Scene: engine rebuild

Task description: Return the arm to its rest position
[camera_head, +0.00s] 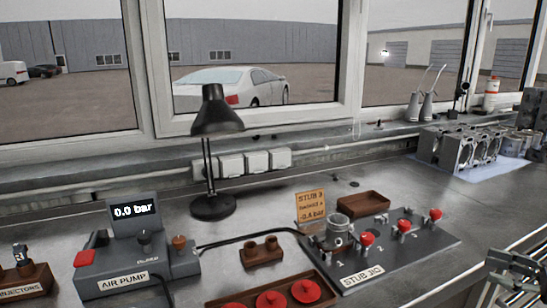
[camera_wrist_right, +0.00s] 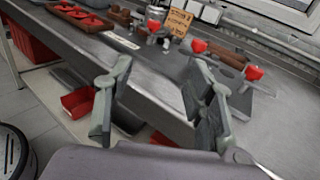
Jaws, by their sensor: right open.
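My right gripper (camera_head: 515,272) is at the lower right edge of the head view, in front of the bench and partly cut off by the frame. In the right wrist view my right gripper (camera_wrist_right: 160,85) has its two fingers spread apart with nothing between them. The bench's front edge (camera_wrist_right: 152,100) shows behind the fingers. The dark stub rig (camera_head: 385,252), with several red knobs, stands on the bench, apart from the gripper. My left gripper is not in view.
An air pump (camera_head: 140,255) reading 0.0 bar and a black lamp (camera_head: 212,150) stand on the left. A tray with red discs (camera_head: 272,298) lies at the front. An engine block (camera_head: 465,150) is at the back right. Red bins (camera_wrist_right: 78,102) are below the bench.

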